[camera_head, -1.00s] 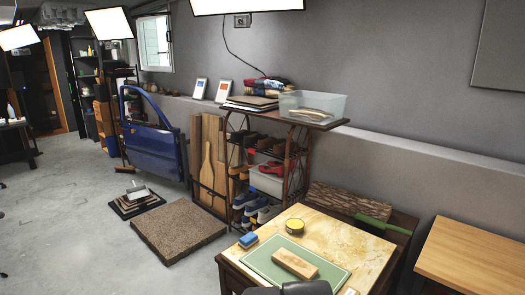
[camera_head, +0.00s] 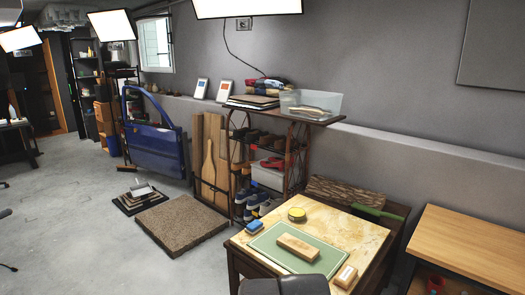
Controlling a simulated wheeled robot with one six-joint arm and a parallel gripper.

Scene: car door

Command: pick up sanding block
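A wooden block (camera_head: 298,246) lies on a green mat (camera_head: 270,258) on the low worktable (camera_head: 352,232). A smaller blue block (camera_head: 254,227) with a pale underside lies at the mat's left corner. Another small wooden block (camera_head: 346,276) with a pale label stands at the table's right front edge. I cannot tell for sure which of these is the sanding block. All three are apart from each other. My gripper's fingers are not in view; only a dark part of my arm shows at the bottom edge, in front of the table.
A yellow round tin (camera_head: 297,214) stands behind the mat. A wooden bench (camera_head: 470,240) stands to the right. A shelf rack (camera_head: 270,170) stands behind. Open floor (camera_head: 90,230) lies left.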

